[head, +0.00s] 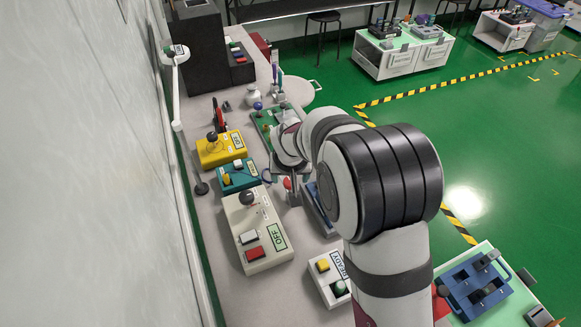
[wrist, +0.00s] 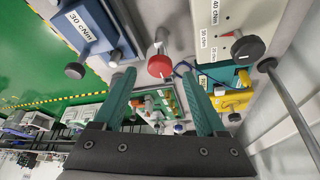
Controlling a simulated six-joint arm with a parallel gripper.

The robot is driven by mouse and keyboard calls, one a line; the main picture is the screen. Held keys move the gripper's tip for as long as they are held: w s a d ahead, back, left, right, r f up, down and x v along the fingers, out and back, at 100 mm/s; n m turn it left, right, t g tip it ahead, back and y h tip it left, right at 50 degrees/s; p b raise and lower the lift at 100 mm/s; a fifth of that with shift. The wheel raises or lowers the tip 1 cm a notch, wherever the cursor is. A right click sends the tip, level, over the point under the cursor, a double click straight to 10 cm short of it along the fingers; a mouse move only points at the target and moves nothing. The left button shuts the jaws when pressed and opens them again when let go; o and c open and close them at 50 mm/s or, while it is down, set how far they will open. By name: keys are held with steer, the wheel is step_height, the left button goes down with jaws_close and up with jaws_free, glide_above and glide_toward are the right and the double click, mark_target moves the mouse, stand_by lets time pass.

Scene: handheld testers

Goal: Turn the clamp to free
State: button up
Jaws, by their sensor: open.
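My gripper (wrist: 158,77) is open, with its two teal fingers apart and nothing held between them. A red round knob (wrist: 160,66) on a metal shaft shows in the gap near the fingertips. I cannot tell whether it lies between the tips or beyond them. In the head view a red knob (head: 287,183) shows beside my wrist, and the fingers are mostly hidden by my arm. No label reading "free" is legible, so I cannot tell for sure which part is the clamp. A green plate with fittings (wrist: 158,104) shows beyond the fingers.
A blue tester marked 30 cNm (wrist: 84,28) and a pale tester with a black knob (wrist: 248,47) flank my fingers in the wrist view. Yellow (head: 220,148), teal (head: 237,176) and grey OFF (head: 257,228) boxes line the bench. A wall bounds the left.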

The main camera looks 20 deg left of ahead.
steer(key=v, duration=1.3)
steer(key=shift+s+r, duration=0.15)
steer(key=shift+s, duration=0.05)
steer(key=shift+d, duration=0.1)
steer(key=s+d+r+m+g+h, duration=0.1)
steer(key=s+d+m, duration=0.2)
steer(key=s+d, duration=0.5)
steer(key=s+d+m+g, duration=0.2)
steer(key=s+d+m, duration=0.15)
steer(key=d, duration=0.75)
steer(key=s+d+f+m+g+y, duration=0.1)
steer(key=s+d+f+m, duration=0.1)
steer(key=s, duration=1)
steer(key=shift+s+d+m, duration=0.35)
steer(key=shift+d+m, duration=0.5)
steer(key=shift+d, duration=0.2)
